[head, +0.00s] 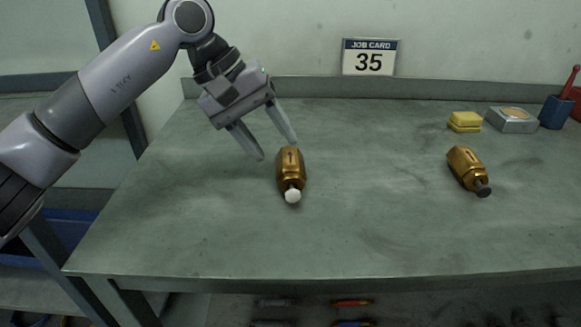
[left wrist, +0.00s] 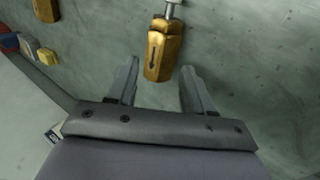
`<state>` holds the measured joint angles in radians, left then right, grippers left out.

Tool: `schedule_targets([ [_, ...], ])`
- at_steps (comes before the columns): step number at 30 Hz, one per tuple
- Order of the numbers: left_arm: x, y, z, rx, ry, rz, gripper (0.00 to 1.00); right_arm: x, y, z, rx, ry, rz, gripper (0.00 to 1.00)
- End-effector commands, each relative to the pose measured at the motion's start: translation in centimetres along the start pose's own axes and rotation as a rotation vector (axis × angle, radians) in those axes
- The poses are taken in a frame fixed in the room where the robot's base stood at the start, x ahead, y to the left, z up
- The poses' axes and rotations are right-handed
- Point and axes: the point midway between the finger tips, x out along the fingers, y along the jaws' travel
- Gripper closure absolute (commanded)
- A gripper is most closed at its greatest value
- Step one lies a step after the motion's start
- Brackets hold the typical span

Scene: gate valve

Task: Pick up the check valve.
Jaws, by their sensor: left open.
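A brass hex-bodied valve (head: 290,168) with a dark arrow on its top and a white end knob lies on the bench, left of the middle. A second brass valve (head: 466,168) with a dark end knob lies farther right. The pictures do not make clear which one is the check valve. My left gripper (head: 274,149) is open and empty, its fingers pointing down beside the far end of the white-knobbed valve. In the left wrist view that valve (left wrist: 163,50) shows ahead, its near end between the two fingertips (left wrist: 160,66); contact is not visible. My right gripper is out of view.
The grey-green bench (head: 360,230) is clear around both valves. At the back right are yellow sponges (head: 465,121), a metal tin (head: 511,119) and a blue cup (head: 555,112). A job card reading 35 (head: 369,57) stands at the back edge.

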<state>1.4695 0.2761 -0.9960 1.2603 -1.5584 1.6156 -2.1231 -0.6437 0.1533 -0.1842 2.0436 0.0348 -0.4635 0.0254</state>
Motion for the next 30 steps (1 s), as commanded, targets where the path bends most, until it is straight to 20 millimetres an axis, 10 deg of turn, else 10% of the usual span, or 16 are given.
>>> schedule_targets([
  [14, 4.2, -0.1, 0.1, 0.0, 0.0, 0.001, 0.49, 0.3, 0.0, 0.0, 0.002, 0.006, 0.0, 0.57],
  [19, 4.2, -0.1, 0.1, 0.0, 0.0, 0.001, 0.92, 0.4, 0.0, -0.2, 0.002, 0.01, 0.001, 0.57],
  [30, 3.7, 0.3, 0.1, 0.001, 0.002, 0.004, 0.92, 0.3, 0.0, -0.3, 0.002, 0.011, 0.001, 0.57],
])
